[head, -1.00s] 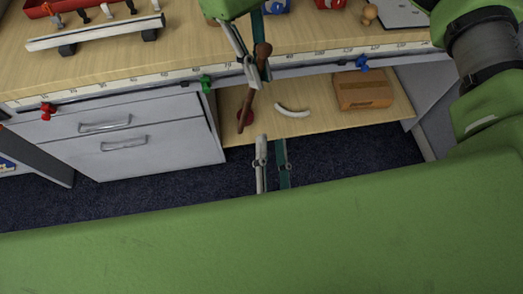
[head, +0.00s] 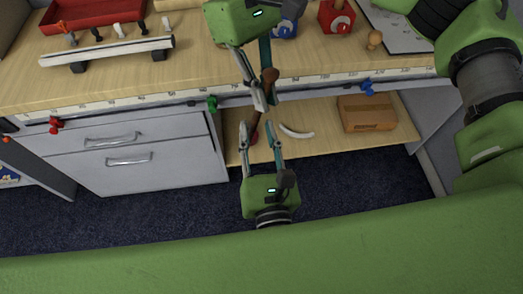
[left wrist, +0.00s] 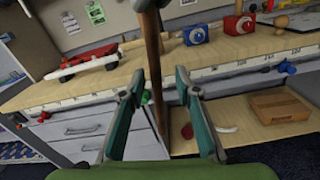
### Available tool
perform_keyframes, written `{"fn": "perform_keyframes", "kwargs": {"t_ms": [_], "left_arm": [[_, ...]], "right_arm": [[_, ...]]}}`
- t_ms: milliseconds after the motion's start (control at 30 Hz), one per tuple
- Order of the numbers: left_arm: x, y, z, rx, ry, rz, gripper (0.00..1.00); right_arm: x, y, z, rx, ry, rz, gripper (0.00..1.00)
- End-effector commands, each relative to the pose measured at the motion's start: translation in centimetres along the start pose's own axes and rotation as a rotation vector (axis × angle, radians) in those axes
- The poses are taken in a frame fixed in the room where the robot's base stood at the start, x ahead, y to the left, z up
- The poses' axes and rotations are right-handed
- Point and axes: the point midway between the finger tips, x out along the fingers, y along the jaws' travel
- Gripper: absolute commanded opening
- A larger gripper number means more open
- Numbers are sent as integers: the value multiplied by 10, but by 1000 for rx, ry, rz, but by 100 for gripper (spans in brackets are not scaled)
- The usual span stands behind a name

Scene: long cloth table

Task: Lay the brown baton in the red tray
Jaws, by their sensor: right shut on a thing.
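The brown baton (head: 254,131) hangs steeply tilted in front of the table's edge. My right gripper (head: 266,104) is shut on its upper part. My left gripper (head: 259,131) is below, open, with its fingertips on either side of the baton's lower part. In the left wrist view the baton (left wrist: 154,80) runs between the spread fingers of the left gripper (left wrist: 158,80), apparently without being gripped. The red tray (head: 95,14) is on the table at the upper left, partly cut off by the frame. It also shows in the left wrist view (left wrist: 92,53).
A pale rail (head: 105,52) on dark feet lies before the tray. A blue block (head: 285,28), a red block (head: 337,18) and a wooden knob (head: 375,39) stand farther right. A lower shelf holds a cardboard box (head: 367,112) and a white curved piece (head: 296,132). Drawers (head: 130,150) are at left.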

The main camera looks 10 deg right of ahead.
Motion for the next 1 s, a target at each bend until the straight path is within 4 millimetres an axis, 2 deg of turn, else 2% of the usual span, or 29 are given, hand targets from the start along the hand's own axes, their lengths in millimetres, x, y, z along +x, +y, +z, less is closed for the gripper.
{"fn": "perform_keyframes", "kwargs": {"t_ms": [200,500,533,633,767,800,833,1000], "left_arm": [[18,0,0,3,-1,0,30],[20,0,0,2,0,0,30],[20,0,0,2,0,0,25],[20,0,0,2,0,0,0],[20,-1,0,2,0,-2,0],[19,-1,0,2,0,-3,0],[19,-1,0,2,0,-3,0],[20,0,0,2,0,-2,0]], "right_arm": [[0,0,0,0,0,0,0],[0,0,0,0,0,0,0],[0,0,0,0,0,0,0],[0,0,0,0,0,0,0],[0,0,0,-1,2,-1,0],[0,-1,0,-1,3,-2,20],[0,-1,0,-1,3,-2,28],[0,0,0,-1,2,-1,29]]}}
